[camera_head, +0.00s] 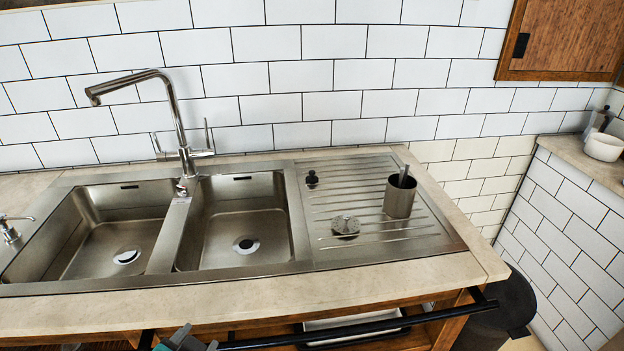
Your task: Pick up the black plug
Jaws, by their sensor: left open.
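The black plug (312,178) stands on the ribbed steel drainboard (342,263), near its back left corner, just right of the right sink basin. It is small and dark with a knob on top. My left gripper (187,340) shows only in part at the bottom edge, in front of the counter and well apart from the plug. Its jaws are open, and nothing shows between them. My right gripper is not in view.
A metal strainer (345,226) and a steel cup (399,198) holding utensils share the drainboard. The tall faucet (178,115) stands behind the two basins. A black rail (370,328) runs along the counter front. A dark bin (505,305) stands at lower right.

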